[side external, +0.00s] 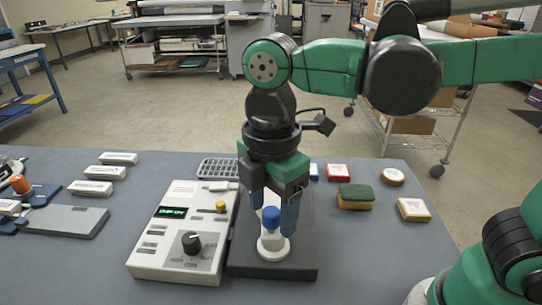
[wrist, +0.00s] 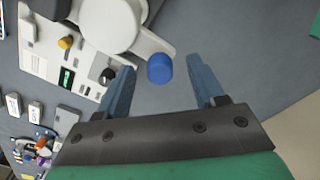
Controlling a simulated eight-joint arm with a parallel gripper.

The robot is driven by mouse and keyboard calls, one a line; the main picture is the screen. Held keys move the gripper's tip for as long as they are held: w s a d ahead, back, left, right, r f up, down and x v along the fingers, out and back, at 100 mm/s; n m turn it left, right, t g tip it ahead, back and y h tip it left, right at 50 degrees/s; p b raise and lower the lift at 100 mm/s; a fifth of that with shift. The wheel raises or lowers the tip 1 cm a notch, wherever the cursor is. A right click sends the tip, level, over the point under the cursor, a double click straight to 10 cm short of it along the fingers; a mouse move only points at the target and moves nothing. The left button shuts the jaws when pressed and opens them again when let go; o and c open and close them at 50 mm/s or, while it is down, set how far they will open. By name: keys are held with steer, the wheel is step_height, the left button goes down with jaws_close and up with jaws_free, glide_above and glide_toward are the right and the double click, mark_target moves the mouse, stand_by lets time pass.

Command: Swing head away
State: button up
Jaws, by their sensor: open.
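The press head shows as a white round disc (wrist: 104,25) with a short pale arm in the wrist view. In the side view its white part (side external: 273,249) stands over a dark base plate (side external: 245,262). A blue knob (side external: 271,217) stands upright at the head; it also shows at the end of the pale arm in the wrist view (wrist: 160,68). My gripper (side external: 274,224) is open, pointing down, with its blue fingers on either side of the knob. In the wrist view (wrist: 161,66) there is a gap between each finger and the knob.
A white control box (side external: 178,240) with a green display and black dial stands left of the base. A wire rack (side external: 218,168) lies behind. A green-topped sponge (side external: 356,196) and small red and white blocks lie to the right. White labelled blocks (side external: 105,172) lie left.

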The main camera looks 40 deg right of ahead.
jaws_close()
stand_by(1.3)
